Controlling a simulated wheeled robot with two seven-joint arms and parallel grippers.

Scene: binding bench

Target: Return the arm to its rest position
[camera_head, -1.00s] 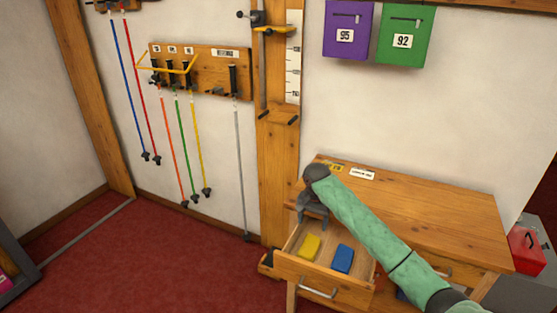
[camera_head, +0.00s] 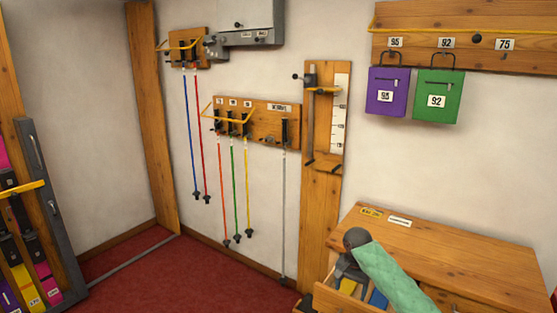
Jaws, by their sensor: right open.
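My right arm comes in from the lower right in a green padded sleeve. My right gripper (camera_head: 350,270) is a dark grey one above the open drawer (camera_head: 338,300) of the wooden bench (camera_head: 450,255). It is open and I see nothing held in it. A yellow block (camera_head: 348,286) and a blue block (camera_head: 378,299) lie in the drawer, both partly hidden by my gripper and sleeve. My left gripper is not in view.
Ski poles hang on a wall rack (camera_head: 262,122). A purple bag (camera_head: 386,92) and a green bag (camera_head: 437,97) hang above the bench. A rack of skis (camera_head: 40,235) stands at the left. The red floor (camera_head: 190,270) between is clear.

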